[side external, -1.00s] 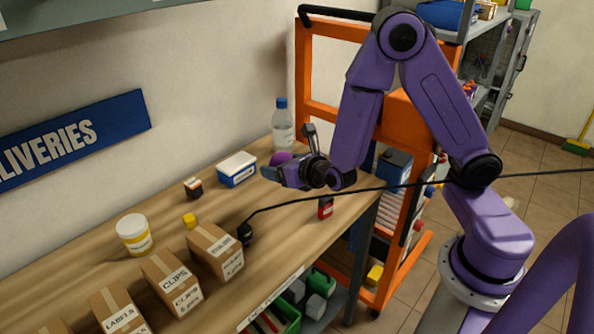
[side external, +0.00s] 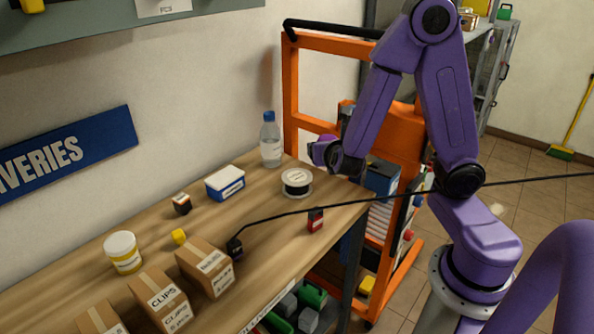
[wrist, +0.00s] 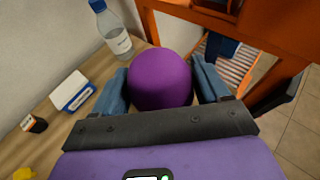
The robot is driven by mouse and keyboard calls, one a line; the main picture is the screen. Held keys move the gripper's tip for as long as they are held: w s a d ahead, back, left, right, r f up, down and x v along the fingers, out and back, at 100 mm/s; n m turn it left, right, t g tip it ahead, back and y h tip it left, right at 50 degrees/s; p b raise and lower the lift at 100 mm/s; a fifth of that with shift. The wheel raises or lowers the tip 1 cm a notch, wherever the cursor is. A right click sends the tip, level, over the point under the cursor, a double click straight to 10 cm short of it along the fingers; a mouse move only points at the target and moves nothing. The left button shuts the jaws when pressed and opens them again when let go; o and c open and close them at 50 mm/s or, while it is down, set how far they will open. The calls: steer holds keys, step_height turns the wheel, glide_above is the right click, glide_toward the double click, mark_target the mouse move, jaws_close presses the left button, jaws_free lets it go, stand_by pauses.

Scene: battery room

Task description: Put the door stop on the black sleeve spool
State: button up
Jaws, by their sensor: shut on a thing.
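The door stop (wrist: 160,78) is a rounded purple piece between the blue fingers of my gripper (wrist: 162,84) in the wrist view. The fingers are shut on its two sides. The black sleeve spool (side external: 297,182), with pale flanges and a dark winding, lies flat on the bench in the side view. There, my gripper (side external: 325,152) is raised above and to the right of the spool in the picture, and the door stop is hard to tell from the purple arm. I cannot make out the spool in the wrist view.
A water bottle (side external: 270,140) stands behind the spool, and a blue-and-white box (side external: 226,183) is to its left. A red-and-black item (side external: 315,219) is near the front edge. A black cable (side external: 290,211) crosses in front. An orange frame (side external: 291,95) stands beyond the bench end.

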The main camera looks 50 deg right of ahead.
steer(key=shift+w+d+f, duration=0.15)
steer(key=shift+w+f, duration=0.15)
steer(key=shift+w, duration=0.35)
steer(key=shift+w+d+f, duration=0.15)
steer(key=shift+w+f, duration=0.15)
steer(key=shift+w, duration=0.35)
steer(key=w+d+f, duration=0.1)
steer(key=w+f, duration=0.1)
steer(key=w, duration=0.3)
glide_above(297, 176)
steer(key=f, duration=0.5)
steer(key=shift+s+a+f, duration=0.1)
steer(key=shift+s+f, duration=0.1)
steer(key=shift+f, duration=0.05)
steer(key=shift+w+f, duration=0.15)
steer(key=shift+f, duration=1.55)
steer(key=shift+f, duration=0.1)
steer(key=o, duration=1.2)
